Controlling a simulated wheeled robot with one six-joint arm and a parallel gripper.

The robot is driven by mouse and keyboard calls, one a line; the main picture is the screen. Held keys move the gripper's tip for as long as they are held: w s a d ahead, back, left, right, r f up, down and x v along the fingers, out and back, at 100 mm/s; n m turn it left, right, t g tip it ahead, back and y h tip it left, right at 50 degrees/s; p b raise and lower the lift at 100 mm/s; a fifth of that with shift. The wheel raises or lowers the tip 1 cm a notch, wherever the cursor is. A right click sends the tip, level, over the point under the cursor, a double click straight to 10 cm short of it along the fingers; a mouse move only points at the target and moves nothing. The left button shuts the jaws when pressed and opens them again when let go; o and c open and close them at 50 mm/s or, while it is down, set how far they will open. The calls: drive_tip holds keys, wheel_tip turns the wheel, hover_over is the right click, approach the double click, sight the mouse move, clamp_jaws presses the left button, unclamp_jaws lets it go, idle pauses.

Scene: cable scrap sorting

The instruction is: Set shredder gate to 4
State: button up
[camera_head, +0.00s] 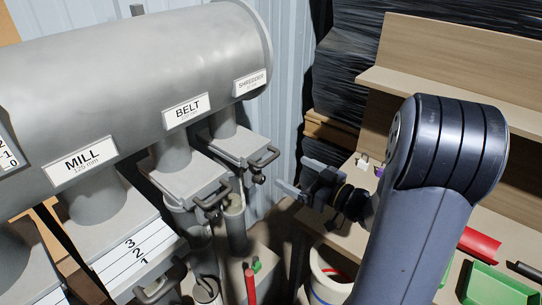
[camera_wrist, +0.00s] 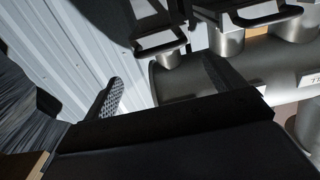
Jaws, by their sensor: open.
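The SHREDDER label (camera_head: 250,83) is at the right end of the big grey duct. Below it the shredder gate (camera_head: 238,146) is a grey slide plate with a dark bar handle (camera_head: 264,157). No scale numbers are readable on this plate. My gripper (camera_head: 290,177) is open and empty, just right of the handle and apart from it, pointing left. In the wrist view my gripper (camera_wrist: 165,88) shows its two spread fingers, with a gate handle (camera_wrist: 160,42), seemingly the shredder's, beyond the gap between them.
The belt gate (camera_head: 188,180) with its handle is left of the shredder gate. The mill gate (camera_head: 135,248) shows 3, 2 and 1. A corrugated wall (camera_head: 293,60) stands behind. Wooden shelves (camera_head: 460,95) and a bench with a green tray (camera_head: 498,288) are at right.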

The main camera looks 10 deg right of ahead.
sight(270, 158)
drive_tip(key=p+x, duration=0.1)
drive_tip(key=x, duration=0.8)
drive_tip(key=shift+w+a, duration=0.1)
drive_tip(key=shift+c, duration=0.4)
